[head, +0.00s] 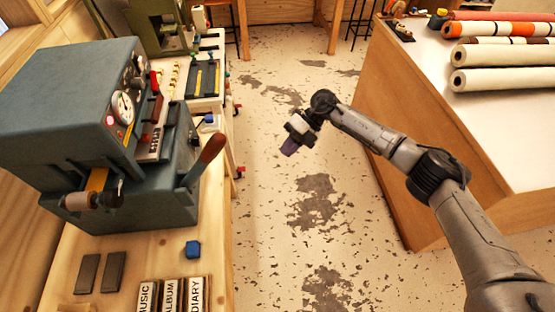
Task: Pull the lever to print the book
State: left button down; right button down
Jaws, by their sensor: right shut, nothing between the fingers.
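The printing machine (60,100), a large blue-grey box with dials, stands on the wooden bench at the left. Its lever (204,161) has a reddish-brown wooden grip and tilts up and to the right from the machine's right side. A brown roller handle (85,201) is at the machine's front. Book blocks (172,294) labelled MUSIC, ALBUM and DIARY lie at the bench's front. My right gripper (290,149) is shut and empty, hanging over the floor to the right of the lever, clearly apart from it. My left gripper is not in view.
A wooden counter (500,150) with several rolls (500,78) stands at the right. The worn floor (270,220) between bench and counter is free.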

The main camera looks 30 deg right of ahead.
jog(key=shift+v, duration=2.75)
jog(key=shift+a+r, duration=0.1)
jog(key=shift+a, duration=0.05)
